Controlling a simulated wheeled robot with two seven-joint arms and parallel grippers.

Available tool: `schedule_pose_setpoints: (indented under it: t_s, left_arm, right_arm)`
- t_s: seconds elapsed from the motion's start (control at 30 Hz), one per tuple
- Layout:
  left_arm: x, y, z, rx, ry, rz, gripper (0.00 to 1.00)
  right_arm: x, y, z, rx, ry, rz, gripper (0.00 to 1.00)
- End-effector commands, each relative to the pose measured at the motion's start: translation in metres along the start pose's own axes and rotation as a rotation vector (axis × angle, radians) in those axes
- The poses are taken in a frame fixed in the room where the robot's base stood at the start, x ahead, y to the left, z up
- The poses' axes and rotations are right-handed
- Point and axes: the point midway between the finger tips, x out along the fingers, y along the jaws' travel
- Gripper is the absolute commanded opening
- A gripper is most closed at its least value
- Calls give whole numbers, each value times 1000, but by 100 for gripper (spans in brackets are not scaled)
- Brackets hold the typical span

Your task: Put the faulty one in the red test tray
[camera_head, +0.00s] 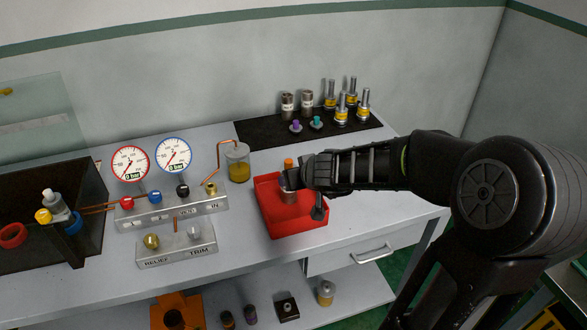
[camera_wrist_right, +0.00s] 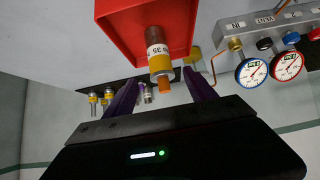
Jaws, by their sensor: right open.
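The red test tray (camera_head: 264,208) sits near the front edge of the bench; part of it shows at the top of the wrist view (camera_wrist_right: 112,18). A cylindrical cartridge (camera_head: 288,196) with a metal body, printed label, yellow band and orange tip stands in the tray. It also shows in the wrist view (camera_wrist_right: 158,50). My right gripper (camera_head: 304,196) is over the tray at the cartridge, partly hiding it. Its open fingers lie to either side of the orange tip in the wrist view (camera_wrist_right: 162,84), with gaps visible. My left gripper is not in view.
A black mat (camera_head: 262,134) at the back holds several similar metal and yellow-banded parts plus small purple and teal pieces. Left of the tray stand a gauge manifold (camera_head: 160,212), a jar of yellow liquid (camera_head: 238,164) and a dark bin (camera_head: 30,190). A lower shelf holds more parts.

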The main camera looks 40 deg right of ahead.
Motion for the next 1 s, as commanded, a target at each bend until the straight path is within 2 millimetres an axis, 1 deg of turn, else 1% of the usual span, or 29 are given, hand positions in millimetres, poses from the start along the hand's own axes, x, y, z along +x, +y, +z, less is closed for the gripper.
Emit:
schedule_pose_setpoints:
  t_s: [0.03,0.1,0.2,0.43,1.0]
  left_arm:
    - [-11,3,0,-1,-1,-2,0]
    - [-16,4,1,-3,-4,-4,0]
    - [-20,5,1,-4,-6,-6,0]
    - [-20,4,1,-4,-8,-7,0]
    - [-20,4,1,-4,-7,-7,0]
  right_arm:
    - [-14,0,-5,0,1,0,65]
    - [-23,0,-4,0,1,0,65]
    - [-31,0,-2,0,0,0,65]
    - [-32,0,1,0,-1,-1,65]
    - [-32,0,0,0,0,-1,65]
